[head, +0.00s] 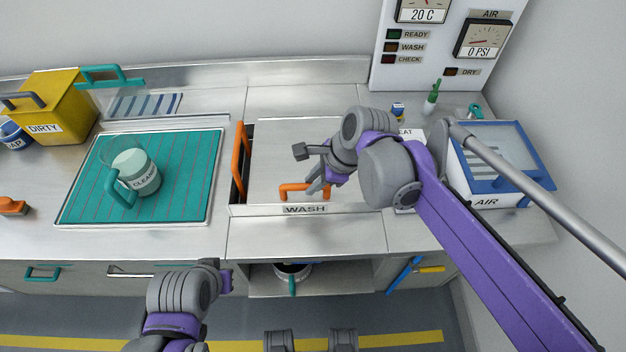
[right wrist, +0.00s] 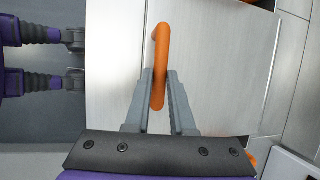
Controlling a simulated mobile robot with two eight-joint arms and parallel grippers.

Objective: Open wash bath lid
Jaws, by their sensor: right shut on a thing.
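The wash bath lid (head: 290,150) is a flat metal panel behind the WASH label (head: 305,209), with an orange handle (head: 291,188) near its front edge. A narrow dark gap shows along the lid's left side. My right gripper (head: 318,186) is shut on this handle. In the right wrist view, the handle (right wrist: 160,60) stands between the fingers of the gripper (right wrist: 160,88), above the metal lid (right wrist: 215,70).
A second orange handle (head: 239,162) stands at the bath's left side. Left of it, a CLEAN jug (head: 135,172) stands on a teal mat (head: 90,200). A yellow DIRTY bin (head: 60,100) stands further left. The blue-framed AIR box (head: 495,160) is to the right, partly behind my right arm.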

